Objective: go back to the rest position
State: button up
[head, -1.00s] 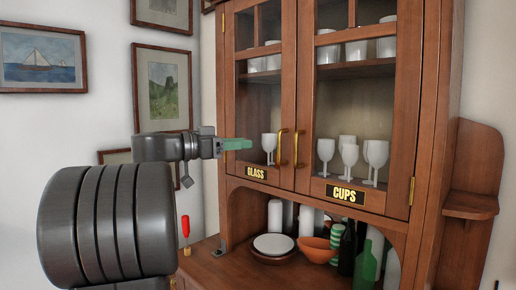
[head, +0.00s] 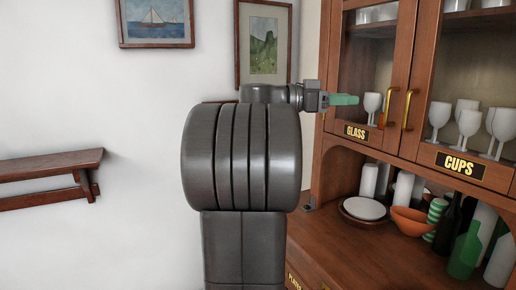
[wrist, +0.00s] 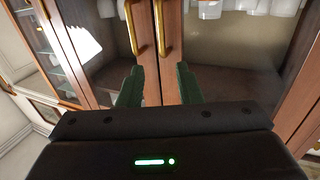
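My gripper (head: 344,99) has green fingers and points right in the head view, in front of the left glass door of the wooden cabinet (head: 312,150). In the wrist view my gripper (wrist: 159,88) is open, its two green fingers apart with nothing held between them. The closed cabinet doors with two brass handles (wrist: 162,28) show beyond the fingers. My dark arm fills the middle of the head view and hides part of the wall behind it.
Labels read GLASS (head: 356,132) and CUPS (head: 460,165). White goblets stand behind the glass. A white plate (head: 365,208), orange bowl (head: 408,220) and green bottle (head: 463,257) stand on the counter. A wall shelf (head: 50,165) is at left, with bare wall around it.

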aim_at(387, 98)
jog(key=d+p, duration=0.2)
jog(key=d, duration=0.8)
jog(key=shift+r, duration=0.1)
jog(key=shift+w+d+r+p, duration=0.1)
jog(key=shift+p, duration=0.5)
jog(key=shift+a+p, duration=0.5)
jog(key=shift+a, duration=0.3)
jog(key=shift+a+f, duration=0.2)
jog(key=shift+s, duration=0.2)
jog(key=shift+d+f, duration=0.1)
jog(key=shift+d, duration=0.05)
